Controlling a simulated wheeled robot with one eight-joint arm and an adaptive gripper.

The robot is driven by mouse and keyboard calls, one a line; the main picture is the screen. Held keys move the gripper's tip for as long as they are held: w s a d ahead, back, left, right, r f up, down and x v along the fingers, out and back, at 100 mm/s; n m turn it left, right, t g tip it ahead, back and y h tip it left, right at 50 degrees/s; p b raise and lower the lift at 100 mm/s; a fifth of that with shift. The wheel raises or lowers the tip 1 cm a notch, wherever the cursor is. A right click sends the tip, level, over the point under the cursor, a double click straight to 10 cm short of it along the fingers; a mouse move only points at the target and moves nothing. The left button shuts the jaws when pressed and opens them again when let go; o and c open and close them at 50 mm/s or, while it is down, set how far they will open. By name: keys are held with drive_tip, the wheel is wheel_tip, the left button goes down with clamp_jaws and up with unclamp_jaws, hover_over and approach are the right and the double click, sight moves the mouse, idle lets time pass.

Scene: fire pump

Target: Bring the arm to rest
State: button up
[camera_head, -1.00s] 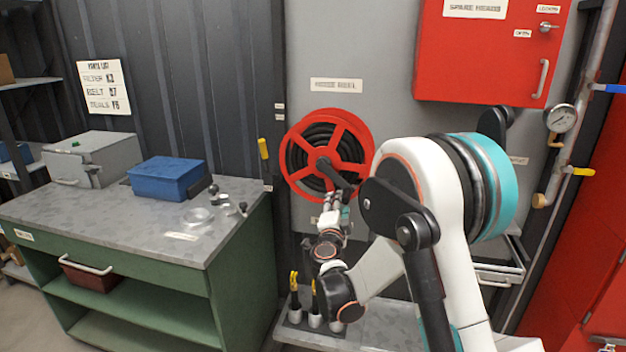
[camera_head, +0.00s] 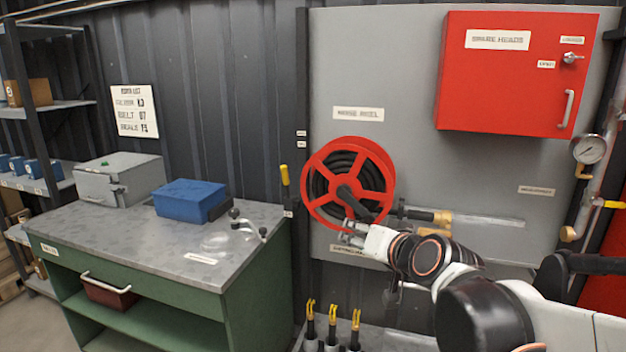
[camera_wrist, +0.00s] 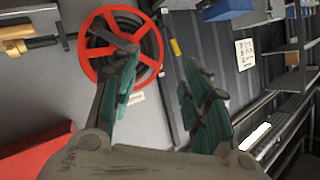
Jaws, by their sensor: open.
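My gripper (camera_head: 352,232) is in front of the lower part of the red hose reel (camera_head: 347,183) in the head view, with my arm stretching in from the lower right. In the wrist view my gripper (camera_wrist: 160,85) has its two teal-padded fingers spread apart with nothing between them. The red reel also shows in the wrist view (camera_wrist: 98,62), behind and beside the left finger. How far the fingers are from the reel I cannot tell.
A green workbench (camera_head: 170,300) stands at the left with a blue box (camera_head: 186,202) and a grey box (camera_head: 118,178) on it. A red cabinet (camera_head: 500,100) hangs at the upper right. Several yellow-topped tools (camera_head: 332,325) stand below the reel. A pressure gauge (camera_head: 589,149) is on the right pipe.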

drive_tip(key=s+d+f+n+g+h, duration=0.1)
drive_tip(key=s+d+f, duration=0.4)
drive_tip(key=s, duration=0.6)
drive_tip(key=s+d+f+n+g+h, duration=0.1)
drive_tip(key=s+d+f+g+h, duration=0.2)
drive_tip(key=s, duration=0.9)
wheel_tip(320, 180, down, 3)
drive_tip(key=shift+d+f+g, duration=0.1)
drive_tip(key=shift+d+g, duration=0.9)
drive_tip(key=shift+g, duration=0.1)
drive_tip(key=shift+c, duration=0.6)
